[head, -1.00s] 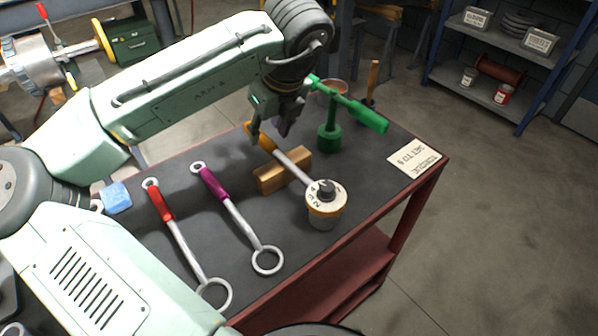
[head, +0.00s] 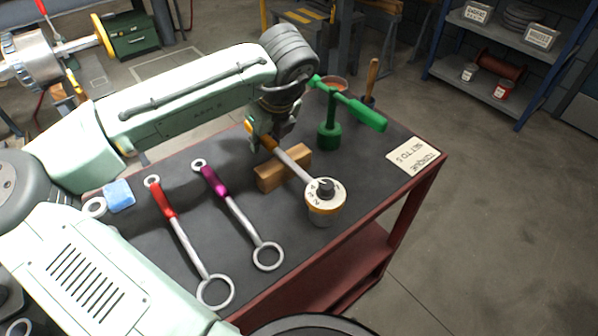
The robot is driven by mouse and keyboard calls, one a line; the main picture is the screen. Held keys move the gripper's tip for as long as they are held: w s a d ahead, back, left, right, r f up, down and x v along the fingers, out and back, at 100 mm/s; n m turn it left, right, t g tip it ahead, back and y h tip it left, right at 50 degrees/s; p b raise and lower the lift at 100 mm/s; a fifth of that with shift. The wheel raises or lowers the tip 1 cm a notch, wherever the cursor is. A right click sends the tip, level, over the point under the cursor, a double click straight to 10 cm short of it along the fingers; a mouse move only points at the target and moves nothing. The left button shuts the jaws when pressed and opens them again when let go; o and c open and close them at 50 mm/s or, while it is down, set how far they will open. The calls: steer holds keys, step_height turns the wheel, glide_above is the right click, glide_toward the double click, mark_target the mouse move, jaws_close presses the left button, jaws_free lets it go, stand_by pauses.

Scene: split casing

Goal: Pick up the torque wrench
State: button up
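The torque wrench, with an orange handle, a steel shaft (head: 293,162) and a round white dial head (head: 326,196), lies across a wooden block (head: 270,178) on the cart top. Its handle end is raised toward the back left. My gripper (head: 268,141) points down at the orange handle, with a finger on or beside it. The gripper and arm partly hide the handle. I cannot tell whether the fingers are closed on it.
A red-handled wrench (head: 180,235) and a purple-handled wrench (head: 232,210) lie to the left. A green T-shaped tool (head: 329,132) stands close behind right. A blue sponge (head: 118,195) and a paper label (head: 415,156) lie on the dark cart top (head: 345,235).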

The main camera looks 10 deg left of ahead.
jaws_close()
steer(key=shift+r, duration=0.15)
stand_by(0.6)
steer(key=shift+r, duration=0.6)
step_height(320, 180, up, 2)
steer(key=shift+r+b, duration=0.1)
steer(key=shift+b, duration=0.45)
steer(key=s+r+b, duration=0.1)
steer(key=s+b, duration=0.1)
steer(key=s, duration=1.4)
steer(key=shift+a+r+b, duration=0.15)
steer(key=shift+a+b, duration=0.15)
